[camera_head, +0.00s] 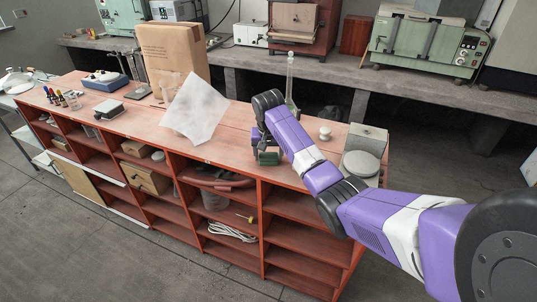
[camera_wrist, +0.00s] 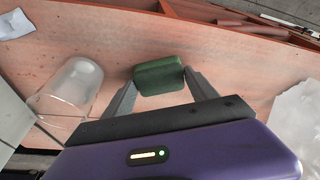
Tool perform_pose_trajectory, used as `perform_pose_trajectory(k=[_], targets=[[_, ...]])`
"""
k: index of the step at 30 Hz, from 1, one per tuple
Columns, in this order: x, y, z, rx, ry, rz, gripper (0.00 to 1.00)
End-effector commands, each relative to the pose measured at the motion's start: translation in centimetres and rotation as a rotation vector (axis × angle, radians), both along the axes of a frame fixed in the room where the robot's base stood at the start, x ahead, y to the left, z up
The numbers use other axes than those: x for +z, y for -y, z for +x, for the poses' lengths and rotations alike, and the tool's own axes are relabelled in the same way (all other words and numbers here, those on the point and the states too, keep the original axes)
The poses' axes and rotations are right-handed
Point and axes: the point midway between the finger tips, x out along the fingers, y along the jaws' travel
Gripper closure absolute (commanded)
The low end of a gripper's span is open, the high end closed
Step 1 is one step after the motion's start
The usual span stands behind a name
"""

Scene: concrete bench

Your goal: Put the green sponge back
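The green sponge (camera_wrist: 160,75) is a small dark green block, seen between the two finger ends in the wrist view. Both fingers meet its opposite sides, so my gripper (camera_wrist: 161,78) looks shut on it. In the head view my gripper (camera_head: 266,150) points down near the front edge of the reddish wooden bench top (camera_head: 235,133). The sponge shows there as a dark green patch (camera_head: 268,158) low between the fingers. I cannot tell whether it touches the top or hangs just above it.
A clear vessel (camera_wrist: 72,88) stands left of the sponge in the wrist view. A translucent sheet (camera_head: 195,108) lies left of my gripper, by a tall brown paper package (camera_head: 172,62). A glass cylinder (camera_head: 290,80), white knob-like piece (camera_head: 325,133) and grey scale-like device (camera_head: 363,160) are nearby. Open shelves lie below.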

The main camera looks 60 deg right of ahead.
Motion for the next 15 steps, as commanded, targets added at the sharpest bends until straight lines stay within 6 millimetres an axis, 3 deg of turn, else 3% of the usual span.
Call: perform_pose_trajectory(k=[2, 15], targets=[[0.03, 0.01, 0.01, 0.0, 0.0, 0.0, 0.17], [0.94, -0.12, 0.01, 0.001, 0.003, -0.001, 0.17]])
